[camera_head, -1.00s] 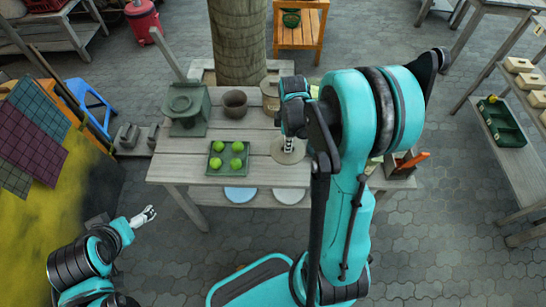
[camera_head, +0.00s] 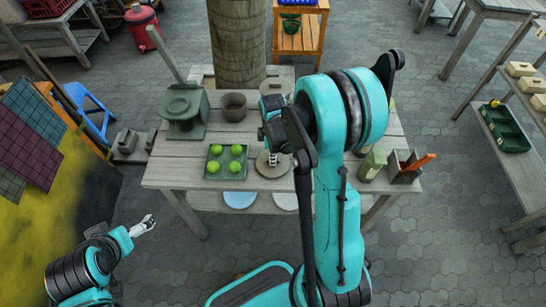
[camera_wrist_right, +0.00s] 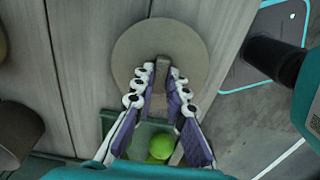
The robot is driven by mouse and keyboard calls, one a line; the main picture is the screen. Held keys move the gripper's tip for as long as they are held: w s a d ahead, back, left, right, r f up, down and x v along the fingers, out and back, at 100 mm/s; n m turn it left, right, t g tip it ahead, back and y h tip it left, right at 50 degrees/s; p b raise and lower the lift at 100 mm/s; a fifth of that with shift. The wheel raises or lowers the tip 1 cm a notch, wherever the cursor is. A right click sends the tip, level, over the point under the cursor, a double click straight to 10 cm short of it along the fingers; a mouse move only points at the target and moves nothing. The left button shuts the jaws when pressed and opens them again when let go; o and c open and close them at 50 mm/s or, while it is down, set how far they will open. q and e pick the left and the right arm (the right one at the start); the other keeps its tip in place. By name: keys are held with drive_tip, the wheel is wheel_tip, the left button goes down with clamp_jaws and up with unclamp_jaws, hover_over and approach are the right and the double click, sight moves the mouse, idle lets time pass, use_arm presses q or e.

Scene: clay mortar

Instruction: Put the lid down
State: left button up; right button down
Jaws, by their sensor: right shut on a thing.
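The lid (camera_head: 265,168) is a flat, round, grey-brown disc. My right gripper (camera_head: 273,157) is shut on that knob, over the front of the wooden table (camera_head: 320,180), right of the green tray. I cannot tell whether the lid touches the tabletop. In the right wrist view my right gripper (camera_wrist_right: 160,85) has its fingertips on either side of the knob. My left gripper (camera_head: 146,223) is empty, away from the table at the lower left.
A green tray (camera_head: 210,178) with several green fruits lies just left of the lid. A dark clay pot (camera_head: 233,107) and a green stove-like block (camera_head: 183,110) stand behind. A green tin (camera_head: 372,164) and a box with an orange-handled tool (camera_head: 405,167) stand right.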

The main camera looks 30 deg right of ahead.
drive_tip(key=c, duration=1.5)
unclamp_jaws()
drive_tip(key=shift+f, duration=0.15)
drive_tip(key=shift+c, duration=0.2)
wheel_tip(320, 180, up, 11)
drive_tip(key=p, duration=0.5)
drive_tip(key=s+a+r+m+t, duration=0.7)
drive_tip(key=s+a+r+m, duration=0.3)
drive_tip(key=s+r+m, duration=0.1)
drive_tip(key=shift+a+r+m, duration=0.2)
drive_tip(key=shift+a+m, duration=0.1)
